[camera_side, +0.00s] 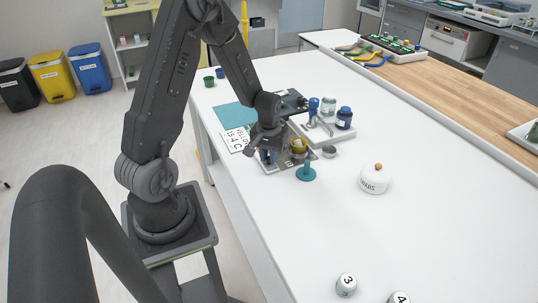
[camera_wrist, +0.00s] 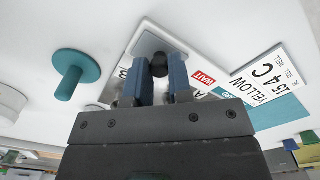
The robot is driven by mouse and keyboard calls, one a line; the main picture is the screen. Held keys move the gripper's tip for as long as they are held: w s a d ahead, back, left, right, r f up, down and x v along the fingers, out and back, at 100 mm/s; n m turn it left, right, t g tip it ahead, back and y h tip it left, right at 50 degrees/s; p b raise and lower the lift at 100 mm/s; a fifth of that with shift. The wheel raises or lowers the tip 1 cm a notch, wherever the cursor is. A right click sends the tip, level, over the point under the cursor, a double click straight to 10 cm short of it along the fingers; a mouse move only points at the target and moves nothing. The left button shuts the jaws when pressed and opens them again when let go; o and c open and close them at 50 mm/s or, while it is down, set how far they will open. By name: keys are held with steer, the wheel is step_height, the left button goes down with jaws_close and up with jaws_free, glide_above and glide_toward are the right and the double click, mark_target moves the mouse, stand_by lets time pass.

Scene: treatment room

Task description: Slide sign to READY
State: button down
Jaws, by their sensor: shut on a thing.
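The sliding sign is a pale metal plate on the white table; in the wrist view its bare end (camera_wrist: 148,40) shows beyond my gripper. A red WAIT label (camera_wrist: 203,78) shows on it, right of my fingers. A dark round knob (camera_wrist: 159,66) stands between my fingertips. My gripper (camera_wrist: 161,78) has blue finger pads and is shut on the knob. In the side view my gripper (camera_side: 268,154) is low over the sign (camera_side: 274,168). The fingers hide part of the sign's lettering, and I see no READY label clearly.
A teal peg on a disc (camera_side: 306,173) stands close by. A white card marked YELLOW (camera_side: 238,138) lies beyond my gripper. The table's near right is mostly free.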

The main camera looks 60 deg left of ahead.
steer(key=a, duration=0.7)
steer(key=c, duration=1)
jaws_free()
steer(key=shift+d, duration=0.1)
steer(key=shift+c, duration=0.2)
steer(key=shift+r, duration=0.1)
step_height(320, 180, up, 14)
steer(key=shift+f, duration=0.2)
